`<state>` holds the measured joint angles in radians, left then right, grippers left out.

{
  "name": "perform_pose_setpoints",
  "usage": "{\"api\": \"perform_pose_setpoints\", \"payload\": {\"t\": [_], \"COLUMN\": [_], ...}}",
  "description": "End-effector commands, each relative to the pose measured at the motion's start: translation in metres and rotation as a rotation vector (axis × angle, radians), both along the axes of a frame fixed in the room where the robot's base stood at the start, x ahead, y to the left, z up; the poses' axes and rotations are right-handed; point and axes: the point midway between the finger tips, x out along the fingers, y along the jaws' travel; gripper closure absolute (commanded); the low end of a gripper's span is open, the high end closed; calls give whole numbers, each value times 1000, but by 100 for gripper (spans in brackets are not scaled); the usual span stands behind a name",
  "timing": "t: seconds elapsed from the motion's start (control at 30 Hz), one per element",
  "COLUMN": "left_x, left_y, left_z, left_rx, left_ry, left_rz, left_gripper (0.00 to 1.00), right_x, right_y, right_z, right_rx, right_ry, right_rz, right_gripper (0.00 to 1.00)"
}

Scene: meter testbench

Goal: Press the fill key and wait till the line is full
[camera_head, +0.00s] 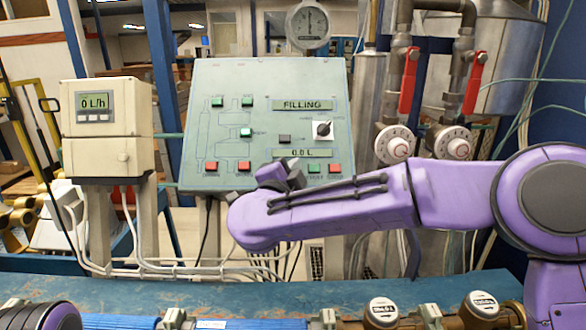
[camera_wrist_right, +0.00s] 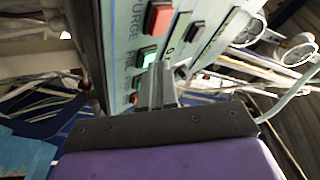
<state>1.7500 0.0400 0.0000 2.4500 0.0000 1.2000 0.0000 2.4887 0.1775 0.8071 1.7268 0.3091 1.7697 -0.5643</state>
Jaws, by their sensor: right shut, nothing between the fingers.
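The control panel (camera_head: 215,125) stands upright at the centre, with green, red and dark keys. Its upper display (camera_head: 302,105) reads FILLING and its lower display (camera_head: 302,153) reads 0.0 L. My right gripper (camera_head: 282,174) is shut and empty at the panel's lower part and hides some of it. In the right wrist view its closed fingertips (camera_wrist_right: 157,70) are at a bright green key (camera_wrist_right: 147,57); I cannot tell whether they touch it. My left gripper is out of view.
A white meter box (camera_head: 105,130) reading 0 L/h stands left of the panel. A round gauge (camera_head: 308,24) is above it. Red-handled valves (camera_head: 409,80) and pipes are at the right. Round meters (camera_head: 382,311) line the bench front.

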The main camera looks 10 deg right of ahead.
Motion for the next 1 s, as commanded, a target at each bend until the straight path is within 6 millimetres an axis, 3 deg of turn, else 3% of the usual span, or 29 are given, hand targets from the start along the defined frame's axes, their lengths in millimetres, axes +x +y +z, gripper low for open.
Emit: {"api": "perform_pose_setpoints", "payload": {"t": [0.83, 1.0], "left_x": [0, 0], "left_y": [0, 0], "left_z": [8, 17], "left_rx": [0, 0], "left_ry": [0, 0], "left_rz": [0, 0], "left_gripper": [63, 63], "right_x": [-12, -21], "right_y": [2, 4], "right_z": [10, 22], "right_rx": [0, 0], "right_ry": [1, -1], "right_rz": [0, 0], "right_gripper": [100, 100]}}
